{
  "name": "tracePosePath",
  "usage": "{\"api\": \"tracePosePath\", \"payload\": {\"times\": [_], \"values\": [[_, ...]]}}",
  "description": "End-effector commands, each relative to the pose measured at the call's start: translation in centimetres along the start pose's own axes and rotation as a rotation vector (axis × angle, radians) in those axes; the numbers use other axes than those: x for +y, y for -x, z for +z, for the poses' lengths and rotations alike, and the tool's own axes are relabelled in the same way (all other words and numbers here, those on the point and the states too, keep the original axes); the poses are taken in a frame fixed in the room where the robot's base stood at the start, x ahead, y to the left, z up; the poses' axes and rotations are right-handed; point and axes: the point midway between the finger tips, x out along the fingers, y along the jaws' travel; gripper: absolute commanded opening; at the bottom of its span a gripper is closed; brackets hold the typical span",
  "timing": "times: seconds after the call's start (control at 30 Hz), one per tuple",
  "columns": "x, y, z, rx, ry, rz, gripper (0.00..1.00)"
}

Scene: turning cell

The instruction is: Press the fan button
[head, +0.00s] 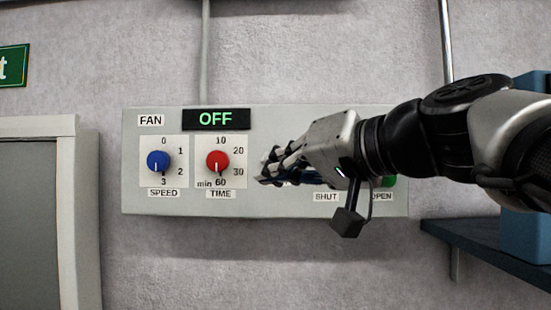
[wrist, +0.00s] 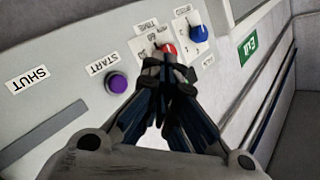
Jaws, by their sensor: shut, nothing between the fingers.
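The fan panel (head: 270,120) is a pale wall box with a FAN label and a dark display (head: 215,118) reading OFF in green. The blue SPEED knob (head: 158,161) has its white mark downward, near 3. The red TIME knob (head: 217,162) has its mark downward, near 60. A purple button (wrist: 117,83) labelled START shows in the wrist view, left of my fingers; in the head view my gripper hides it. My gripper (head: 264,172) is shut and empty in front of the panel, right of the red knob. In the wrist view its fingertips (wrist: 166,66) overlap the red knob's lower edge; contact cannot be told.
A green button (head: 390,181) by the OPEN label is partly covered by my arm. The SHUT label (wrist: 28,79) is left of START. A dark shelf (head: 490,250) with a blue object (head: 524,235) is at right. A door frame (head: 85,200) is at left.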

Motion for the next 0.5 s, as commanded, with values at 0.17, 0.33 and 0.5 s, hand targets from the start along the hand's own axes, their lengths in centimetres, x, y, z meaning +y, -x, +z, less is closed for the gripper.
{"api": "tracePosePath", "payload": {"times": [0.17, 0.33, 0.5], "values": [[1.3, -1.9, -1.6, -0.002, -0.003, 0.001, 0.0], [2.5, -3.5, -2.6, -0.002, -0.001, 0.001, 0.0], [3.2, -4.4, -3.2, -0.001, 0.0, 0.001, 0.0]]}}
